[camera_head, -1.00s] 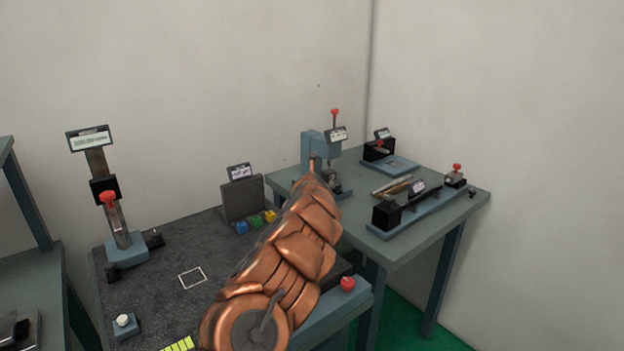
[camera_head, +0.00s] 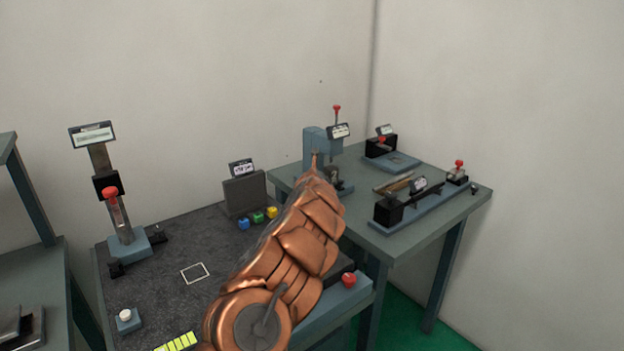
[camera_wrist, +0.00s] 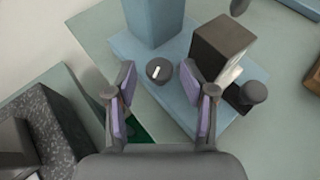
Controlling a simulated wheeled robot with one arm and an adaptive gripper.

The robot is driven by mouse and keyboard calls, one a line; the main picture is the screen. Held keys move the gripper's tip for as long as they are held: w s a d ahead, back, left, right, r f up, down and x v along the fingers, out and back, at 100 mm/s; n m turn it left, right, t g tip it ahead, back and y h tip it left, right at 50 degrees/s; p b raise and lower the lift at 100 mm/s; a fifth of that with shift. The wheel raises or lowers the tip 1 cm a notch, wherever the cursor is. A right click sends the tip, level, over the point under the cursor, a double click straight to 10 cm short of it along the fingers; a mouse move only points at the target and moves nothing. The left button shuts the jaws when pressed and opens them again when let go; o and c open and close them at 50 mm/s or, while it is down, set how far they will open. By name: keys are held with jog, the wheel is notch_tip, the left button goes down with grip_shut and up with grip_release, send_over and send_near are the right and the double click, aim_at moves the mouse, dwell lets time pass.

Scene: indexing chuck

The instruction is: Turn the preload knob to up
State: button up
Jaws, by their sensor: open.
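A dark round knob (camera_wrist: 152,77) with a white pointer line sits on a light blue base plate (camera_wrist: 210,118) in the wrist view, in front of a blue column (camera_wrist: 152,22). The pointer line is slightly tilted. I cannot read a label, so I cannot confirm it is the preload knob. My gripper (camera_wrist: 158,84) is open, with one purple-padded finger on each side of the knob in the picture. I cannot tell whether they touch it. In the head view a blue press-like fixture (camera_head: 314,143) stands behind my copper arm, which hides my gripper.
In the wrist view a brown-black block (camera_wrist: 222,48) and a second dark knob (camera_wrist: 254,92) lie right of the fingers. In the head view a rail fixture (camera_head: 425,205) stands on the right table (camera_head: 400,240). Coloured cubes (camera_head: 257,217) sit on the dark left table.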

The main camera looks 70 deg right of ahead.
jog(key=shift+w+f+b, duration=0.15)
jog(key=shift+f+b, duration=0.1)
jog(key=shift+b, duration=0.95)
jog(key=m+g+b, duration=0.1)
jog(key=b, duration=0.1)
jog(key=shift+m+g+b, duration=0.3)
jog(key=shift+b, duration=0.1)
jog(key=m+g+b, duration=0.1)
jog(key=b, duration=0.1)
jog(key=shift+w+f+g+h+b, duration=0.1)
jog(key=shift+g+h+b, duration=0.2)
jog(key=shift+h+b, duration=0.1)
jog(key=shift+w+r+m+g+b, duration=0.1)
jog(key=shift+r+m+g+b, duration=0.15)
jog(key=shift+m+g+b, duration=0.35)
jog(key=shift+w+r+m+g, duration=0.15)
jog(key=shift+m+g, duration=0.75)
jog(key=shift+g, duration=0.1)
jog(key=shift+m+g, duration=0.3)
jog(key=shift+g, duration=0.1)
